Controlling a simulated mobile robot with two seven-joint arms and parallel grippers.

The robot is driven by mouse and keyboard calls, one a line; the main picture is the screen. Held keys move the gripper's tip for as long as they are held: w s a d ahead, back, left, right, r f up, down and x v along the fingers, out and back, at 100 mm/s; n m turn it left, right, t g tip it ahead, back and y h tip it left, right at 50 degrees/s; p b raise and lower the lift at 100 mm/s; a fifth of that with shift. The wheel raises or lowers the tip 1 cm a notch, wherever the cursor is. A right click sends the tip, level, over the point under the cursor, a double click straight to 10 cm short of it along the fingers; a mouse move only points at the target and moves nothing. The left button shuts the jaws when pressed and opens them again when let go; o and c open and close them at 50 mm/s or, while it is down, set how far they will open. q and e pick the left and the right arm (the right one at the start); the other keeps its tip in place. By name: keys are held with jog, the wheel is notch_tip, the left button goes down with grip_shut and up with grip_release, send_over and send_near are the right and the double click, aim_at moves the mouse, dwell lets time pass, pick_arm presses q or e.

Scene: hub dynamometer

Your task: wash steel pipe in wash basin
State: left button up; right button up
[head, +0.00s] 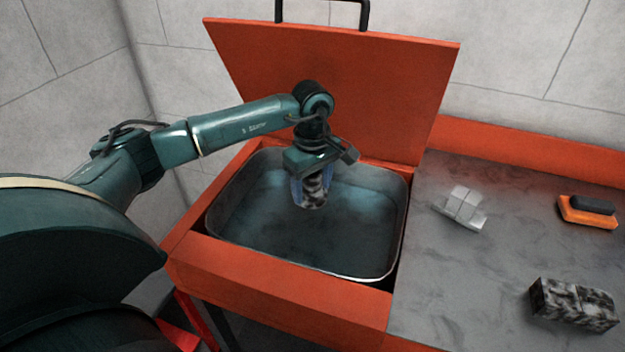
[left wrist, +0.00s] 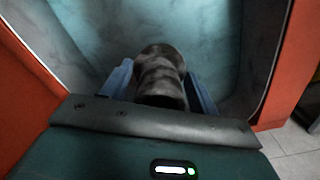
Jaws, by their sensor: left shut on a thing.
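My left gripper (head: 311,178) points down over the wash basin (head: 260,240), a metal tub in an orange frame with bluish water or a bluish floor. The gripper is shut on a steel pipe (head: 312,192), a short piece mottled dark and light. In the left wrist view the pipe (left wrist: 160,72) sits between the two blue fingers, with the basin behind it. I cannot tell whether the pipe touches the water. My right gripper is in neither view.
The basin's orange lid (head: 340,85) stands open behind it. On the grey counter (head: 470,270) at the right lie a light grey metal part (head: 462,206), an orange and dark brush-like block (head: 588,211) and a mottled dark block (head: 573,304). The counter's middle is clear.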

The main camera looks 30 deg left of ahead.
pick_arm(q)
notch_tip(320, 180, down, 2)
jog(key=shift+f+b, duration=0.1)
jog(key=shift+b, duration=0.4)
notch_tip(320, 180, down, 3)
jog(key=shift+f+b, duration=0.1)
jog(key=shift+b, duration=0.95)
jog(key=shift+f+b, duration=0.5)
jog(key=shift+f, duration=0.3)
jog(key=shift+f+b, duration=0.7)
jog(key=shift+f, duration=0.6)
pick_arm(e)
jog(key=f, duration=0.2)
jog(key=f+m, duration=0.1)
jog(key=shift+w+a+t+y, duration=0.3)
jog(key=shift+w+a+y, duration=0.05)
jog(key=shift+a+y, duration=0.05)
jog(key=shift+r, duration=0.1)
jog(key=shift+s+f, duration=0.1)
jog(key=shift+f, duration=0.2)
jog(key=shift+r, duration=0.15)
